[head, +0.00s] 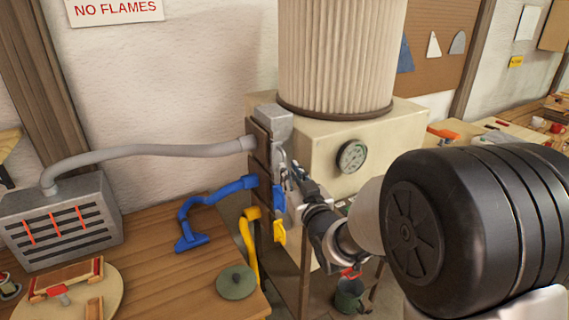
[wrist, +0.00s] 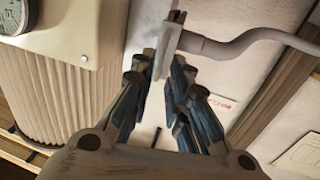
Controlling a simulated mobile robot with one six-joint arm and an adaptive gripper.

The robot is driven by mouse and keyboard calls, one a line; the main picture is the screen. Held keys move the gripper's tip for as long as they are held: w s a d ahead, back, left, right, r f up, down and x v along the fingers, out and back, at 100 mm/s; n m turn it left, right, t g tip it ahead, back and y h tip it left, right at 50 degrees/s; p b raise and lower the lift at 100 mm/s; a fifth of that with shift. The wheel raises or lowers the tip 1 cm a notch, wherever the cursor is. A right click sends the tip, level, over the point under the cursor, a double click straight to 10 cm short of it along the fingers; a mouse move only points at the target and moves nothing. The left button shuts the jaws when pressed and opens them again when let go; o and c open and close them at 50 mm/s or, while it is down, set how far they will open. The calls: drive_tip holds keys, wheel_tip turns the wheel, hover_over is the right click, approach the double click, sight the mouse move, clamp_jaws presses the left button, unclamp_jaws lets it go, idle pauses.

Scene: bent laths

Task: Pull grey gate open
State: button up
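The grey gate (wrist: 166,48) shows in the wrist view as a pale grey plate reaching down between my gripper's fingertips. In the head view its grey tab (head: 279,158) is at the upper part of the brown manifold, above the blue and yellow gates. My gripper (head: 288,170) is right at it. In the wrist view my gripper (wrist: 161,76) has one finger on each side of the plate, with only a narrow space between them. I cannot tell whether both fingers touch the plate. My arm hides part of the area to the right.
A grey hose (head: 150,153) runs from the manifold to a grey slotted box (head: 60,222). A blue gate (head: 279,197) and a yellow gate (head: 279,232) sit close below. A cream cabinet with a gauge (head: 352,156) stands just behind. A wooden bench (head: 150,270) is at the left.

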drive_tip(key=x, duration=0.6)
drive_tip(key=shift+c, duration=0.2)
clamp_jaws()
idle(0.4)
